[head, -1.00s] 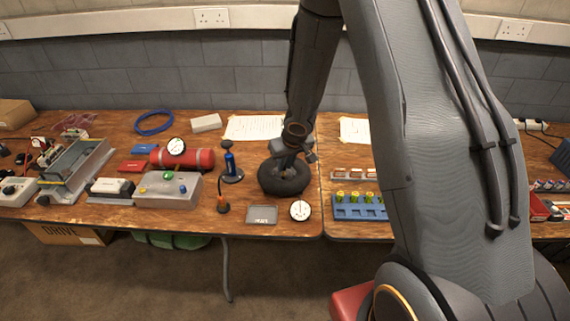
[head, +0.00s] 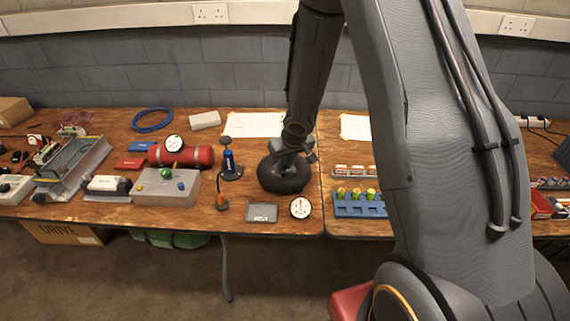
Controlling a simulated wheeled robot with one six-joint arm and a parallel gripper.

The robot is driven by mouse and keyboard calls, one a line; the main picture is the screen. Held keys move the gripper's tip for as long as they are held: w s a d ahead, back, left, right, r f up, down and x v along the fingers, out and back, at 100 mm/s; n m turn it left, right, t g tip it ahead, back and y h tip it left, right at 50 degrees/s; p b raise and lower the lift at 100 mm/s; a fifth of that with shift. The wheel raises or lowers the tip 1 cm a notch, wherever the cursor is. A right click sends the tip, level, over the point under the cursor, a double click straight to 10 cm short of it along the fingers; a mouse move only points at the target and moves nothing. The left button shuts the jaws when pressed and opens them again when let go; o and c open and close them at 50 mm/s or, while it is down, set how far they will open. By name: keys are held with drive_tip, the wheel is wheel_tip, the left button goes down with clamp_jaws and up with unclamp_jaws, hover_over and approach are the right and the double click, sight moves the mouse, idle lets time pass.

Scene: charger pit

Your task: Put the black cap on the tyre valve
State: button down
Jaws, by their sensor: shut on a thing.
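The black tyre (head: 284,184) lies flat near the middle of the table, by the gap between two table tops. My gripper (head: 288,158) points down at the tyre's centre and far side, with its fingers close to or inside the ring. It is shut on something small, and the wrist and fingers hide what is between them. I cannot make out the black cap or the tyre valve at this size. I cannot tell whether the held thing touches the valve.
A dial gauge (head: 300,207) and a grey display box (head: 262,213) lie in front of the tyre. A blue bottle-like object (head: 229,162) stands to its left, near a red cylinder (head: 202,156). A blue battery rack (head: 358,207) is to the right. Paper (head: 250,124) lies behind.

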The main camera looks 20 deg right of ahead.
drive_tip(key=shift+f+b, duration=0.4)
drive_tip(key=shift+b, duration=0.05)
drive_tip(key=c, duration=1.6)
unclamp_jaws()
drive_tip(key=shift+c, duration=0.2)
drive_tip(key=shift+r, duration=0.1)
drive_tip(key=p+v, duration=0.5)
drive_tip(key=v, duration=0.2)
drive_tip(key=shift+s+r+p, duration=0.2)
drive_tip(key=shift+r+p, duration=0.1)
drive_tip(key=shift+d, duration=0.1)
drive_tip(key=s+r+m+g+b, duration=0.1)
drive_tip(key=s+r+b, duration=0.2)
drive_tip(key=s, duration=0.7)
drive_tip(key=s+r+g+b, duration=0.2)
drive_tip(key=s+r+b, duration=0.2)
drive_tip(key=s, duration=0.7)
drive_tip(key=shift+a+r+m+h, duration=0.15)
drive_tip(key=shift+a+m+h, duration=0.15)
drive_tip(key=shift+a+m, duration=0.1)
